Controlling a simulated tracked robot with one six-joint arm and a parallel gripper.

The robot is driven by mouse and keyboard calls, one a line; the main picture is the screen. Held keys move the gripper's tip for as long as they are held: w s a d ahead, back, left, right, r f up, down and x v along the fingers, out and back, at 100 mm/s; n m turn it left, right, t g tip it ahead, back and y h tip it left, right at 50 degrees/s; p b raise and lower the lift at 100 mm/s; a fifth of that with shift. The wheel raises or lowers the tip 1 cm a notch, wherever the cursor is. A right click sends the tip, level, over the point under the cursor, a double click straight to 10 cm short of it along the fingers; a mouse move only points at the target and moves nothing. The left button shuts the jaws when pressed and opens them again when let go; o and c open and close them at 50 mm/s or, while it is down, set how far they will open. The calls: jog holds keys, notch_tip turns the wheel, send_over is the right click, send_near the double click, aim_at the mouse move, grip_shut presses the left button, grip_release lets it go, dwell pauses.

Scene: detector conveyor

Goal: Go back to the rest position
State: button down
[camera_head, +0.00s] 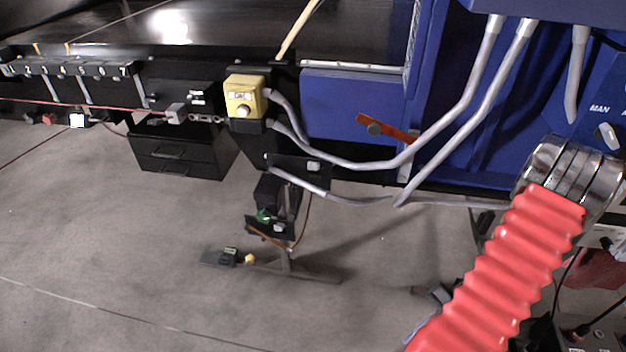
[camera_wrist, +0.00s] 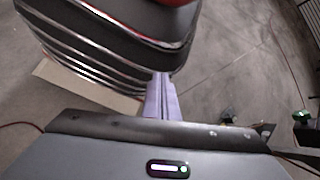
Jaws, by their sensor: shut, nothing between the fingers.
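My arm's red bellows sleeve and metal ring joint show at the lower right in the head view; the gripper itself is not clear there. In the wrist view, my gripper (camera_wrist: 162,88) shows as two pale lilac fingers pressed together, with nothing between them. The fingers point up in the picture, close to a dark ribbed part with shiny edges at the upper left. I cannot tell whether they touch it. A dark bar and a grey housing with a lit indicator lie below the fingers.
A black conveyor (camera_head: 180,28) runs along the top left. A yellow switch box (camera_head: 243,95) with grey conduits sits on its side. A blue cabinet (camera_head: 345,103) with a red-orange lever (camera_head: 386,128) stands right of it. Black drawers (camera_head: 180,152) stand below. The grey floor (camera_head: 110,235) is mostly clear.

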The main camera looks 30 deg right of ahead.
jog(key=w+a+r+n+g+h, duration=0.1)
jog(key=w+a+r+n+h, duration=0.25)
jog(key=w+r, duration=0.45)
jog(key=w+a+r+n+h, duration=0.2)
jog(key=w+a+r+h, duration=0.15)
jog(key=r, duration=0.85)
jog(key=w+a+r+n+t+h, duration=0.2)
jog(key=a+r+n+t, duration=0.4)
jog(key=a+r, duration=1.1)
jog(key=shift+a+r+n, duration=0.15)
jog(key=shift+a+n, duration=0.45)
jog(key=shift+n, duration=0.45)
